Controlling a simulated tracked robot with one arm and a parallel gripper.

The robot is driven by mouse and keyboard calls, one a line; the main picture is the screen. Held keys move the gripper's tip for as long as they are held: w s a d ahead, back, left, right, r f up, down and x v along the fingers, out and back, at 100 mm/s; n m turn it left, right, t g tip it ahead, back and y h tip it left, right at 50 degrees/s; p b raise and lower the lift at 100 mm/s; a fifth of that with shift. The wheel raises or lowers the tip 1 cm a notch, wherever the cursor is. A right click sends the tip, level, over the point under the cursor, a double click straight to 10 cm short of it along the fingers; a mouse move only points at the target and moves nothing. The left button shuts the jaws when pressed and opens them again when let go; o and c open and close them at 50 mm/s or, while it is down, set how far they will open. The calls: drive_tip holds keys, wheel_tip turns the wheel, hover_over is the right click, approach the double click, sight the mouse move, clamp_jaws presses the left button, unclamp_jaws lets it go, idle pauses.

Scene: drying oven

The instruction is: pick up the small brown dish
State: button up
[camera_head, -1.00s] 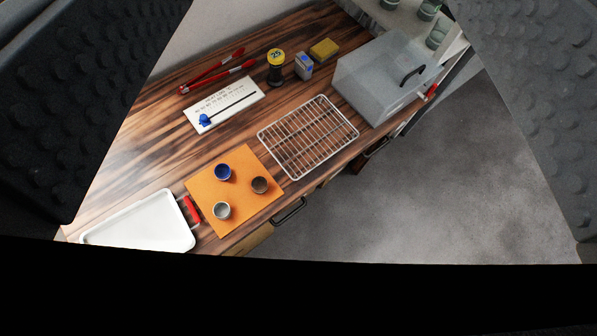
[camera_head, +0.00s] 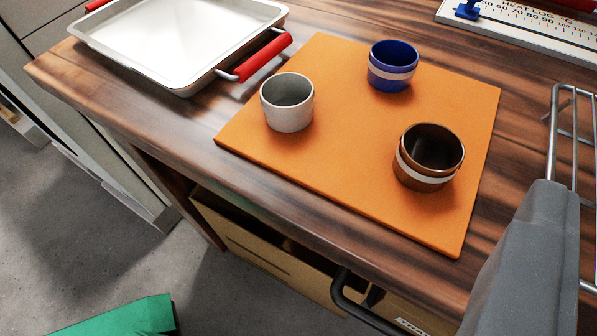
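The small brown dish (camera_head: 429,157) stands upright on the right part of an orange mat (camera_head: 345,135). It is round, with a pale band around it, a dark inside and an open top. A blue dish (camera_head: 392,66) with a pale band stands behind it, and a whitish-grey dish (camera_head: 287,102) stands to its left. The dishes stand apart. A smooth grey part (camera_head: 527,262) juts in at the lower right, in front of the wire rack. It may be a finger of my gripper. No second finger shows, and nothing touches the brown dish.
A white tray (camera_head: 175,42) with red handles stands at the upper left. A wire rack (camera_head: 556,128) lies at the right edge. A heat card (camera_head: 530,28) with a blue slider is at the upper right. A dark drawer handle (camera_head: 365,305) sticks out below the wooden counter's front edge.

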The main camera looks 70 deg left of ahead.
sight(422, 176)
drive_tip(key=s+a+f+y+b, duration=0.1)
drive_tip(key=s+a+f+y, duration=0.3)
drive_tip(key=f, duration=0.4)
drive_tip(key=shift+h, duration=0.3)
drive_tip(key=x, duration=0.3)
drive_tip(key=b+x, duration=0.1)
drive_tip(key=x, duration=0.3)
drive_tip(key=shift+a+f, duration=0.1)
drive_tip(key=shift+a, duration=0.4)
drive_tip(key=shift+w+a+f+g+b, duration=0.15)
drive_tip(key=shift+w+a+f+b, duration=0.35)
drive_tip(key=shift+w, duration=0.2)
drive_tip(key=shift+w+a+f+g+b, duration=0.15)
drive_tip(key=shift+w+a+f+b, duration=0.15)
drive_tip(key=shift+w+a, duration=0.7)
drive_tip(key=shift+w, duration=0.2)
drive_tip(key=c, duration=1)
